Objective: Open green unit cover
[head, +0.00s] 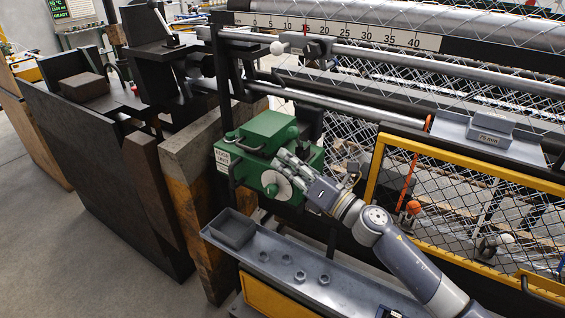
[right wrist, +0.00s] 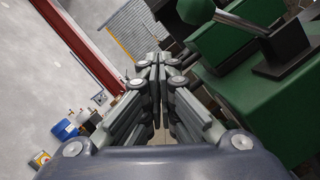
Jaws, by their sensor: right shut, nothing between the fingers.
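The green unit (head: 250,170) is a box-like housing with a raised green cover (head: 268,129) on top, which looks closed. A round pale dial (head: 277,186) is on its front. My right gripper (head: 283,160) is shut and empty, in front of the unit. In the right wrist view the gripper (right wrist: 158,62) has its fingers together. I cannot tell whether the fingers touch the unit. My left gripper is not in view.
A grey tray (head: 325,282) with several nuts and a dark bin (head: 233,229) lies below the unit. A yellow-framed mesh guard (head: 470,165) stands at right. A ruled bar (head: 345,33) and rollers run behind. Dark panels stand at left, with open floor beyond.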

